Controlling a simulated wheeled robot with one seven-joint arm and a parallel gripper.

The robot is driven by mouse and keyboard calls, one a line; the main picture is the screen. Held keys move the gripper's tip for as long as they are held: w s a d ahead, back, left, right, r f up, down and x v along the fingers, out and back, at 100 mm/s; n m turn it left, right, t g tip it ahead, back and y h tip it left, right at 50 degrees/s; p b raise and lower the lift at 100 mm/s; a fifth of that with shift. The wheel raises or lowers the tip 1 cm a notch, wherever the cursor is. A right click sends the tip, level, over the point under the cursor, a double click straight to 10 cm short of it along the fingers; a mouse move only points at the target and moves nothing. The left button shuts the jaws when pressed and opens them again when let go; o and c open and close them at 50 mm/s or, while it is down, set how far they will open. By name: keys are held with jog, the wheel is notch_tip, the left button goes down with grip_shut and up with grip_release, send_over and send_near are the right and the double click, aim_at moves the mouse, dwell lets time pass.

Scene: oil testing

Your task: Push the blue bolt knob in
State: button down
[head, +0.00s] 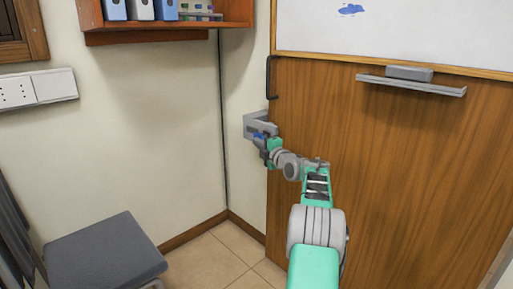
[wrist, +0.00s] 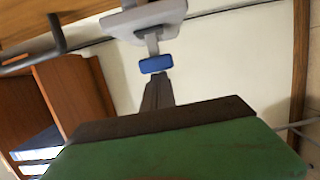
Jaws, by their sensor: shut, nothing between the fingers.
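The blue bolt knob (wrist: 156,64) sits on the end of a short grey stem in the wrist view. The stem joins a light grey bolt plate (wrist: 145,18). In the head view, the grey bolt bracket (head: 252,124) is at the left edge of the wooden door, with a small bit of blue (head: 259,135) by my gripper. My gripper (wrist: 157,76) is shut and empty, its dark fingertips right at the knob's near edge. I cannot tell whether they touch it. In the head view my gripper (head: 264,145) is at the bracket, partly hiding the knob.
The wooden door (head: 400,180) fills the right side, with a dark handle (head: 270,77) above the bolt and a whiteboard (head: 420,35) on it. A grey-topped seat (head: 105,255) stands at lower left. A shelf (head: 165,28) hangs on the wall. Bare floor shows between.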

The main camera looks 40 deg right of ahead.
jog(key=s+a+b, duration=0.3)
jog(key=s+a, duration=0.2)
jog(key=s, duration=0.5)
jog(key=shift+s+a, duration=0.2)
jog(key=shift+r, duration=0.1)
